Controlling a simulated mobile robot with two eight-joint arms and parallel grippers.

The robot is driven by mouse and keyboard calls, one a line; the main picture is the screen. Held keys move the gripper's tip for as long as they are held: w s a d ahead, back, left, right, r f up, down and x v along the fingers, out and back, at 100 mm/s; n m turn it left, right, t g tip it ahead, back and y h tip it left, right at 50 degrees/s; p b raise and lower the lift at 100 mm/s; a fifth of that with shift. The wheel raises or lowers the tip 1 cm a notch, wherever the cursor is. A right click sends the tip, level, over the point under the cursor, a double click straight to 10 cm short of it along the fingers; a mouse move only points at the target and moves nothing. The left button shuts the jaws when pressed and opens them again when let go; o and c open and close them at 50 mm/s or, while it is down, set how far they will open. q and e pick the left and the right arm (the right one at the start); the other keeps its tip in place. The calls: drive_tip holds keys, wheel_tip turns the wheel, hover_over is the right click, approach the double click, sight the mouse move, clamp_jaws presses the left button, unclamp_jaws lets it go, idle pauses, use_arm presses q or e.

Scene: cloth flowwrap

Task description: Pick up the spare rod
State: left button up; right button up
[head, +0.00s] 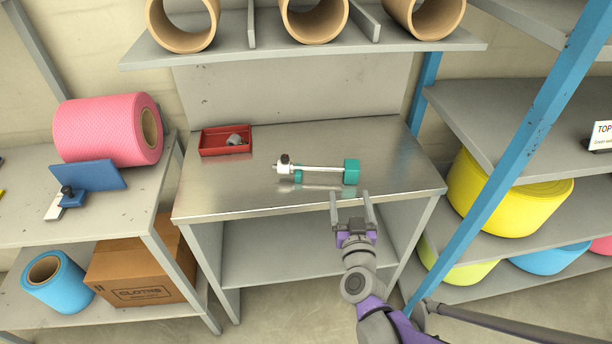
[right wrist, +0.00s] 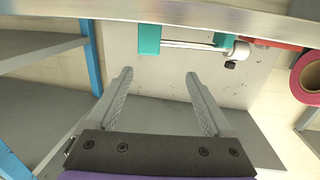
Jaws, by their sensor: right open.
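The spare rod (head: 320,168) is a thin light metal bar lying across the metal table (head: 240,193). It has a teal block (head: 351,171) at its right end and a white collar with a dark knob (head: 284,164) at its left end. In the right wrist view the rod (right wrist: 188,45) shows beyond the fingers, near the table edge. My right gripper (head: 350,195) is open and empty, at the table's front edge, just short of the teal end. It is apart from the rod. My left gripper is not in view.
A red tray (head: 225,151) with small grey parts sits at the table's back left. A shelf with cardboard tubes (head: 316,22) hangs above. A blue rack post (head: 500,150) stands to the right. The left shelf holds a pink roll (head: 100,130). The table's front left is clear.

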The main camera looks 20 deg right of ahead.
sight(353, 171)
drive_tip(key=shift+m+h, duration=0.4)
drive_tip(key=shift+h, duration=0.3)
drive_tip(key=w+d, duration=0.1)
drive_tip(key=w, duration=0.1)
drive_tip(key=w+d, duration=0.2)
drive_tip(key=shift+w+d+f, duration=0.1)
drive_tip(key=shift+d+f, duration=0.1)
drive_tip(key=shift+x, duration=3.05)
clamp_jaws()
